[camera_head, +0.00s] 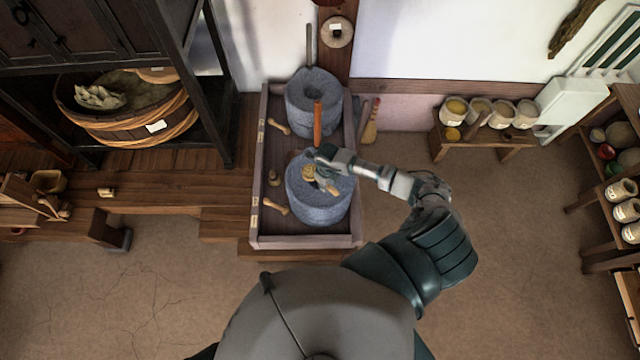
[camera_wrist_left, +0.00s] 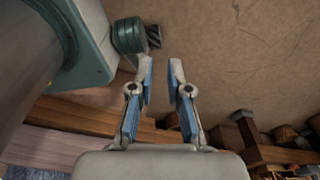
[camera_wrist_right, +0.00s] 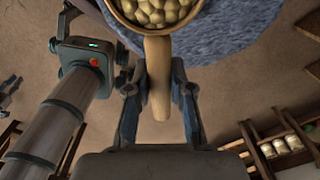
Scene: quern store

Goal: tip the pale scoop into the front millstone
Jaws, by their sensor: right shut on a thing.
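The front millstone (camera_head: 318,210) is a grey stone drum standing in a wooden tray; an upright orange-brown handle (camera_head: 317,125) rises at its back. My right gripper (camera_head: 325,176) is over this millstone and is shut on the handle of the pale scoop (camera_head: 309,173). In the right wrist view the pale wooden scoop handle (camera_wrist_right: 158,75) runs between the fingers. Its bowl (camera_wrist_right: 120,18) is full of pale round pieces and looks about level, with grey stone beyond it. My left gripper (camera_wrist_left: 161,65) shows only in its wrist view, open and empty, with floor beyond.
The rear millstone (camera_head: 300,105) stands behind in the same tray (camera_head: 300,242). Small wooden pieces (camera_head: 275,207) lie along its left side. A bench with several pots (camera_head: 500,112) stands back right, a shelf (camera_head: 605,140) at far right. Floor (camera_head: 520,250) is clear to the right.

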